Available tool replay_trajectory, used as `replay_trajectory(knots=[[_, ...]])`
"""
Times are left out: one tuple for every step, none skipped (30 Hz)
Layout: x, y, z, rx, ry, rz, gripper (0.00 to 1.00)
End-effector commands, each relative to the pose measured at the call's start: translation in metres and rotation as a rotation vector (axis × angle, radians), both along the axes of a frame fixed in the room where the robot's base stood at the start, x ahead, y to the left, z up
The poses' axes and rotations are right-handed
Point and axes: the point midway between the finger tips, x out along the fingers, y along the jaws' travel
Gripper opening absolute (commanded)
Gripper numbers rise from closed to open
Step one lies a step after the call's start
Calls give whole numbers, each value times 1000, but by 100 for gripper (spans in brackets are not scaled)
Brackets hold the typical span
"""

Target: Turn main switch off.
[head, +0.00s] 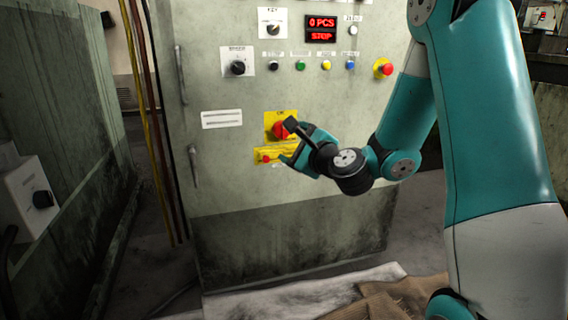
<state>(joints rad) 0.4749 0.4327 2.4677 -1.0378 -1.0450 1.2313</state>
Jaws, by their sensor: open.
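The main switch is a red rotary knob (279,130) on a yellow plate (271,117), low on the front of the grey-green control cabinet. My gripper (286,142) is open in front of the plate, its fingers on either side of the knob's right part in the picture. Part of the knob is hidden behind the upper finger. I cannot tell whether the fingers touch it. The knob's exact angle is hard to read.
A second yellow plate (262,154) with a red part sits just below. Above are a display (321,29) reading "0 PCS STOP", black selector knobs, several small buttons and a red emergency button (383,68). Cabinet handles (193,166) are left; cloths (300,296) lie on the floor.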

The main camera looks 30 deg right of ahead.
Motion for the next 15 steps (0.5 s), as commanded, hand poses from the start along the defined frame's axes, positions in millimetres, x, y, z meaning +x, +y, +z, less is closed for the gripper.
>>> replay_trajectory(knots=[[0,-15,-22,45,-15,-54,80],[-1,-22,-26,68,-25,-80,80],[-2,-29,-29,93,-36,-107,80],[-2,-34,-31,108,-42,-124,80],[-2,-37,-31,117,-48,-135,80],[-1,-40,-31,128,-52,-146,80],[0,-41,-30,132,-55,-151,80],[2,-42,-29,135,-55,-153,80],[6,-43,-28,135,-55,-154,80],[9,-44,-26,134,-55,-154,80],[13,-44,-25,135,-55,-153,80],[19,-45,-24,133,-55,-153,80],[24,-45,-23,134,-55,-152,80],[30,-46,-23,133,-55,-151,80],[37,-47,-22,133,-54,-151,80]])
